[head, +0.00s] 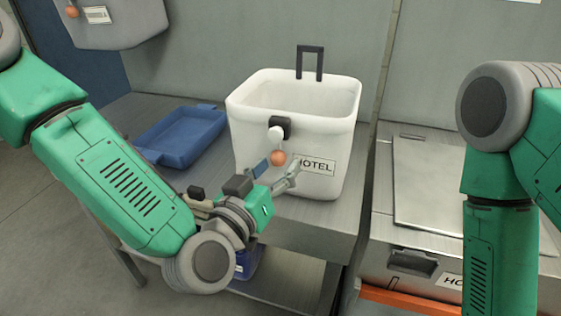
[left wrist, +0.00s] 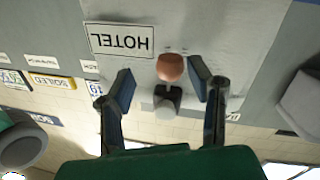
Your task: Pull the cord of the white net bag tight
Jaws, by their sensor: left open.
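The white bag (head: 255,125) stands upright on the grey table, open at the top, with a HOTEL label (head: 317,165) on its front. On the front hangs a dark cord lock (head: 280,126) with a white piece and a copper-coloured ball (head: 278,158) below it. The ball (left wrist: 170,67) and the label (left wrist: 120,40) also show in the left wrist view, upside down. My left gripper (head: 276,173) is open at the bag's front, its fingers on either side of the ball, apart from it. No net or cord strand can be made out. My right gripper is out of view.
A blue tray (head: 183,135) lies left of the bag. A grey bag (head: 118,25) with a similar ball hangs at the upper left. A metal lidded box (head: 420,265) stands at the right, and a blue container (head: 247,262) is below the table top.

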